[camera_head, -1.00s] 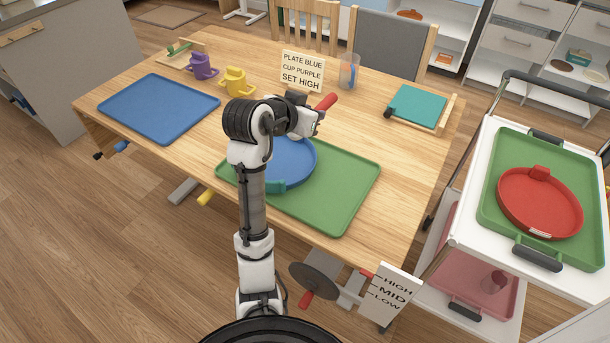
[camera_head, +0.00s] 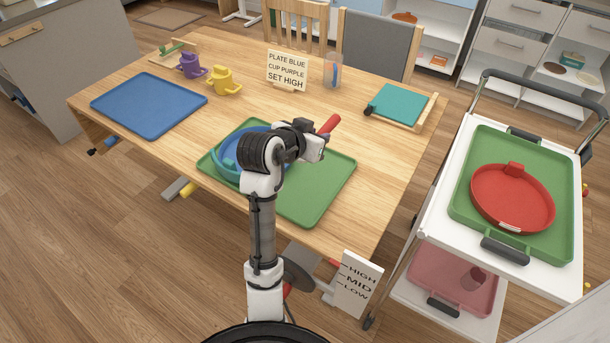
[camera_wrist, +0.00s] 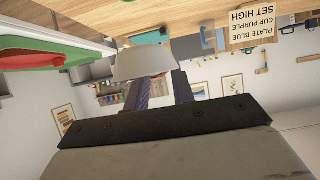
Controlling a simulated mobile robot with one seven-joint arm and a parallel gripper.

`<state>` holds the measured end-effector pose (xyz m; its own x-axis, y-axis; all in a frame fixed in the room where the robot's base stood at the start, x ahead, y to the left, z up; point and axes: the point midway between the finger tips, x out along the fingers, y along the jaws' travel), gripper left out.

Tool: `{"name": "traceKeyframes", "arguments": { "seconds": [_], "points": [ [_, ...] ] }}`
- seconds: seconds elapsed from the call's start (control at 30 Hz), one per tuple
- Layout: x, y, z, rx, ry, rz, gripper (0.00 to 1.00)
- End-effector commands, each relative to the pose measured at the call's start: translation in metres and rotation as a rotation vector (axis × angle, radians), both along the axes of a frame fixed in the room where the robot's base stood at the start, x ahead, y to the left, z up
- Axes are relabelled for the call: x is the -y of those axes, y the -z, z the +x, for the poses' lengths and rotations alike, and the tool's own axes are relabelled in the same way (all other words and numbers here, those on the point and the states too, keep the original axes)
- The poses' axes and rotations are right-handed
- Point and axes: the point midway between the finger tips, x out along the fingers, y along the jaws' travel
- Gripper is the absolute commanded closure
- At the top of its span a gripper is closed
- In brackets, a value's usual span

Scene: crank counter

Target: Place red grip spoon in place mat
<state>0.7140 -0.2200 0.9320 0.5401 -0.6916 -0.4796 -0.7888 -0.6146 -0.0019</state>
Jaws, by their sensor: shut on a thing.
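The spoon's red grip (camera_head: 330,124) sticks up to the right from my gripper (camera_head: 317,146), which is shut on it. The spoon's lower part is hidden in the head view. My gripper is above the green mat (camera_head: 318,195) on the table. A blue plate (camera_head: 226,165) with a teal part at its rim rests on that mat, partly behind my arm. A blue mat (camera_head: 148,103) lies empty at the table's left. In the upside-down wrist view, a pale grey piece (camera_wrist: 143,62) shows at the fingertips; I cannot tell which part it is.
A sign (camera_head: 287,71), a clear cup (camera_head: 333,70), yellow (camera_head: 224,82) and purple (camera_head: 191,66) cups and a teal board (camera_head: 398,104) stand farther back. A cart (camera_head: 445,205) on the right carries a red dish (camera_head: 512,196) in a green tray. A height sign (camera_head: 356,284) is at the front.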

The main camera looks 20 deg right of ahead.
Motion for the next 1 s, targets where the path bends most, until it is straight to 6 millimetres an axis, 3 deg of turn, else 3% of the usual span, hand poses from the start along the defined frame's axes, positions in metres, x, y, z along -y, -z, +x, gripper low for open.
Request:
{"name": "traceKeyframes", "arguments": {
  "seconds": [0.2,0.4,0.57,0.83,1.0],
  "points": [
    [0.000,0.060,-0.001,-0.009,-0.002,0.000,0.98],
    [0.000,0.099,-0.001,-0.005,-0.002,0.000,0.98],
    [0.000,0.111,0.000,-0.001,0.000,-0.001,0.98],
    [0.000,0.148,-0.001,-0.002,0.000,0.001,0.98],
    [0.000,0.153,0.000,0.001,0.000,0.001,0.98]
  ]
}}
